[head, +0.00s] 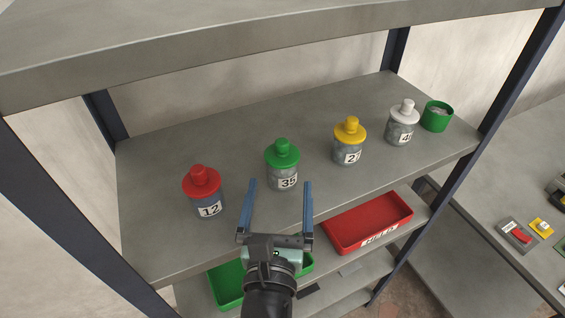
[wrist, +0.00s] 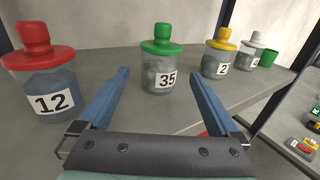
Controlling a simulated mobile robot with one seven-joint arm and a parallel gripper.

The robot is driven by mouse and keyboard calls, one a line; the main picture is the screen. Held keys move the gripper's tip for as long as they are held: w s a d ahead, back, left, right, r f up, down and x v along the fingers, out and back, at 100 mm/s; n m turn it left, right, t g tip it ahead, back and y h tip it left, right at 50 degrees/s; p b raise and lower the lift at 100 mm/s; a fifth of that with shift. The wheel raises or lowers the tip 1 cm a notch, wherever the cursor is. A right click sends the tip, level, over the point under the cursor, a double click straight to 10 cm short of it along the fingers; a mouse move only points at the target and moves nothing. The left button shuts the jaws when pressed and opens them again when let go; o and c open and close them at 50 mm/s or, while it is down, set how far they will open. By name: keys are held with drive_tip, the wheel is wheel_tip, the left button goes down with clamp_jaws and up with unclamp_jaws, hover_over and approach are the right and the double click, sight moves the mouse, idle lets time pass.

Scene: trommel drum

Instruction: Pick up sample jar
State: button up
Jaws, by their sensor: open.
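Several sample jars with coloured lids stand upright in a row on the grey shelf. The red-lidded jar 12 (head: 206,192) is at the left. The green-lidded jar 35 (head: 283,165) is right of it, then a yellow-lidded jar (head: 349,141) and a white-lidded jar (head: 402,122), whose labels are partly unreadable. My gripper (head: 281,184) is open and empty, its two blue fingers pointing at the green-lidded jar. In the wrist view the green-lidded jar (wrist: 162,62) stands ahead, between the lines of the fingers and beyond their tips; I see no contact.
A small green open cup (head: 437,116) stands right of the white-lidded jar. A shelf board (head: 300,40) hangs above and dark posts (head: 462,160) frame the rack. A red tray (head: 368,222) and a green tray (head: 228,284) sit below. A side table at right holds small items.

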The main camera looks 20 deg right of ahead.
sight(281, 175)
drive_tip(key=shift+w+d, duration=0.3)
drive_tip(key=shift+w, duration=0.35)
drive_tip(key=x, duration=0.1)
drive_tip(key=p+x, duration=0.2)
drive_tip(key=x, duration=0.1)
drive_tip(key=shift+r, duration=0.35)
drive_tip(key=shift+w+d+f, duration=0.1)
drive_tip(key=shift+w+d, duration=0.2)
drive_tip(key=shift+w, duration=0.3)
drive_tip(key=c, duration=1.5)
